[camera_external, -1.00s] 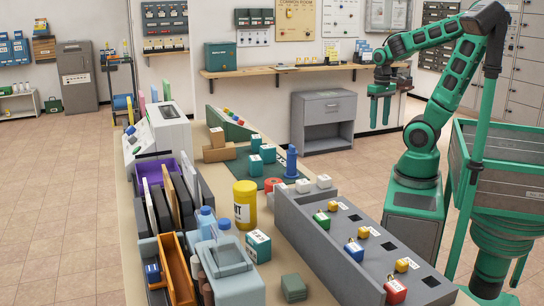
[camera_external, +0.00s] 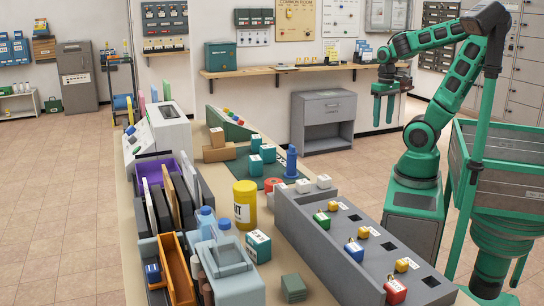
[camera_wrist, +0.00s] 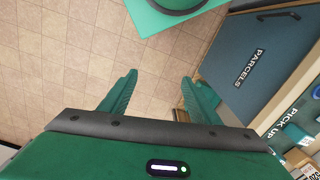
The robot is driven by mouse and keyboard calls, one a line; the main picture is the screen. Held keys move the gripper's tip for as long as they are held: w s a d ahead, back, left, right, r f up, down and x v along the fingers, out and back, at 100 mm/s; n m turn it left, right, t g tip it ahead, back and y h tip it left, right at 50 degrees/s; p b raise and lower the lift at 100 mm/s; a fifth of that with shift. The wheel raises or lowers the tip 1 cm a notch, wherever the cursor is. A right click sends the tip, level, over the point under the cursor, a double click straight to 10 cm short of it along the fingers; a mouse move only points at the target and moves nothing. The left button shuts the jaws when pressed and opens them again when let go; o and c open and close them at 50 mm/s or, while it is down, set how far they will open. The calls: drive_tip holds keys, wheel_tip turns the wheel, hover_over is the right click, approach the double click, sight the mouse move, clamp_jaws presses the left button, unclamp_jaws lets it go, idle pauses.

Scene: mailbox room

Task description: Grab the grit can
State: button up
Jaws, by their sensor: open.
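The grit can is a yellow cylinder (camera_external: 245,205) with a white label bearing dark letters, of which the end "IT" shows. It stands upright on the counter in the external view, left of the long grey box. My gripper (camera_external: 383,110) is up at the back right, well away from the can, with its fingers pointing down. In the wrist view my gripper (camera_wrist: 158,92) is open and empty, with tiled floor between its fingers. The can does not show in the wrist view.
The long grey box (camera_external: 318,230) with colored padlocks lies along the counter's right side. A blue stamp-like thing (camera_external: 291,162) and a teal-white box (camera_external: 257,246) stand near the can. Bins and folders crowd its left. A "PARCELS" surface (camera_wrist: 262,60) shows in the wrist view.

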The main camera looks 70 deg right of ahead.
wheel_tip(320, 180, up, 5)
drive_tip(key=w+a+n+t, duration=0.1)
drive_tip(key=w+a+n, duration=0.2)
drive_tip(key=w, duration=0.5)
drive_tip(key=w+a+n+t, duration=0.1)
drive_tip(key=w+a+n, duration=0.2)
drive_tip(key=w, duration=0.5)
drive_tip(key=w+a+n+t+y, duration=0.3)
drive_tip(key=w+a+n, duration=0.5)
drive_tip(key=w+a, duration=0.8)
drive_tip(key=w+a+n+g+y, duration=0.25)
drive_tip(key=a+n+y, duration=0.4)
drive_tip(key=a, duration=1.85)
drive_tip(key=s+a+n+g+y, duration=0.2)
drive_tip(key=s+a, duration=0.1)
drive_tip(key=a, duration=0.6)
drive_tip(key=s+a+n+g+y, duration=0.2)
drive_tip(key=s+a+n, duration=0.1)
drive_tip(key=a, duration=0.7)
approach(241, 212)
drive_tip(key=shift+w+d+r, duration=0.1)
drive_tip(key=shift+r, duration=0.1)
drive_tip(key=shift+a+f, duration=0.25)
drive_tip(key=shift+f, duration=0.15)
drive_tip(key=x, duration=0.5)
drive_tip(key=shift+x, duration=2.6)
drive_tip(key=shift+r, duration=0.15)
